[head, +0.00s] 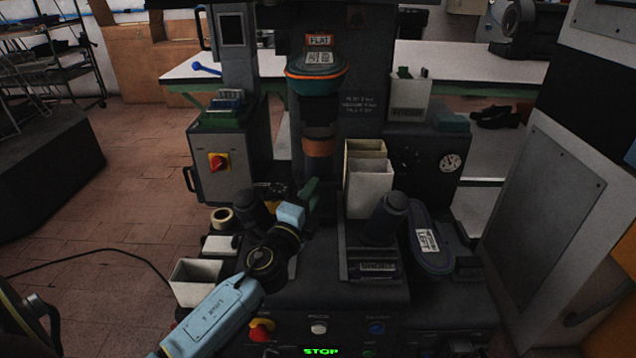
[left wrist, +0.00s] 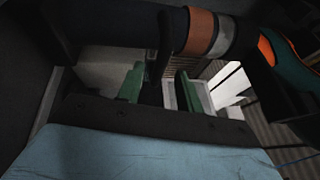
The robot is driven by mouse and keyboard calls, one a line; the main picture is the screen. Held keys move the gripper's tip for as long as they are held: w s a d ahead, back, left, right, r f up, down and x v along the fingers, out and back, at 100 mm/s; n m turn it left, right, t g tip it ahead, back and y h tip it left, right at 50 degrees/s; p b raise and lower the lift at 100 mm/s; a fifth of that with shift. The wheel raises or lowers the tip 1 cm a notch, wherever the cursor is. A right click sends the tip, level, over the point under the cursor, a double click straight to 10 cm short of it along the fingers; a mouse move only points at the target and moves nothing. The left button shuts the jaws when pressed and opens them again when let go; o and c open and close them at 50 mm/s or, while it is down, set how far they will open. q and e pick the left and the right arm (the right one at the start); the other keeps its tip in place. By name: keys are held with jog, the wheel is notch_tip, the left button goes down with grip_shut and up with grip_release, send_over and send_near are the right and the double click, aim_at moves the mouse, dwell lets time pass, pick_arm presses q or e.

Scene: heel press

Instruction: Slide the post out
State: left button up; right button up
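A dark, round-topped post (head: 386,218) stands upright on the right side of the press (head: 330,275), above a labelled slot. A second dark post (head: 253,213) stands on the left, partly hidden by my left arm. Which one is the task's post I cannot tell. My left gripper (head: 311,197) is at the middle of the press, below the hanging column with the copper band (head: 319,147). In the left wrist view its green fingers (left wrist: 160,88) are apart, with the banded column (left wrist: 200,32) just beyond. I see nothing clearly held. My right gripper is out of view.
A dark blue labelled pad (head: 428,238) lies to the right. A tape roll (head: 222,217) and a white box (head: 196,280) sit at the left. A grey panel (head: 555,200) borders the right.

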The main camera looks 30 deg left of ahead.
aim_at(319, 163)
pick_arm(q)
jog(key=shift+x, duration=1.85)
jog(key=shift+c, duration=0.4)
grip_shut()
